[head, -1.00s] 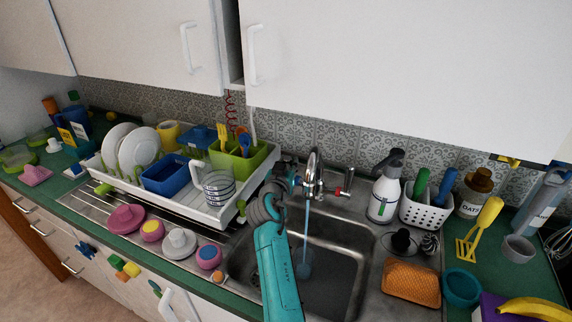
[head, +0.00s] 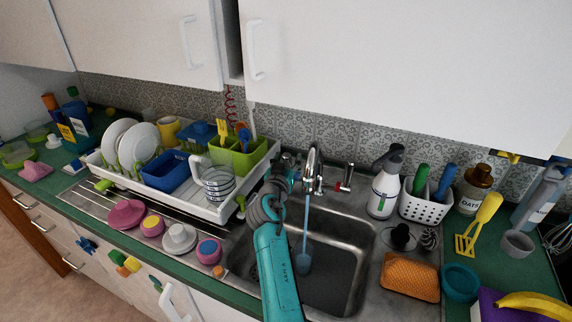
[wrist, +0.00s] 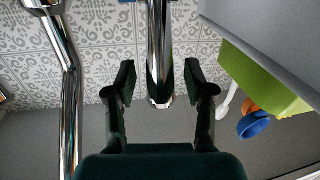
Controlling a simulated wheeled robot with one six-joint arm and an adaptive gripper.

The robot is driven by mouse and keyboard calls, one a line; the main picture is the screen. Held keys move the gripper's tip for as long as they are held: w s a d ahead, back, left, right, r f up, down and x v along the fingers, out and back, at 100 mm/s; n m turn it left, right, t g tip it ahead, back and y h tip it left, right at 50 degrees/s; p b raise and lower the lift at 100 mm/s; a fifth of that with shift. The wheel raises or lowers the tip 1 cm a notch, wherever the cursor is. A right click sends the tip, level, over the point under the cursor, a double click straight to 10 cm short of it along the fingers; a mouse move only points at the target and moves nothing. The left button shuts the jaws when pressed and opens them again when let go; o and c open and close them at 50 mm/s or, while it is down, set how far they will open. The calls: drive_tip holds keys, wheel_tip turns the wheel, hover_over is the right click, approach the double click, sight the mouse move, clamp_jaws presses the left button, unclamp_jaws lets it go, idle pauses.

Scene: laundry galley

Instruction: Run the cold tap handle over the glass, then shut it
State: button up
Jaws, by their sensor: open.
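The chrome tap spout (head: 312,165) stands at the back of the sink, and a blue stream of water (head: 305,225) falls from it into the glass (head: 304,263) standing in the basin. The glass looks bluish with water; its exact level is hard to read. In the wrist view my gripper (wrist: 160,85) is open, its dark fingers on either side of the chrome cold tap handle (wrist: 160,45), with gaps visible. The spout also shows at left in the wrist view (wrist: 68,90). In the head view my arm hides the cold handle, left of the spout.
A red-marked tap handle (head: 347,176) is right of the spout. A dish rack (head: 118,172) with a green caddy (head: 245,158) stands left. A spray bottle (head: 383,188) and white basket (head: 424,207) stand right. The sink basin (head: 335,285) is otherwise clear.

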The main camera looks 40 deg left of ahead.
drive_tip(key=v, duration=1.2)
drive_tip(key=shift+f, duration=0.1)
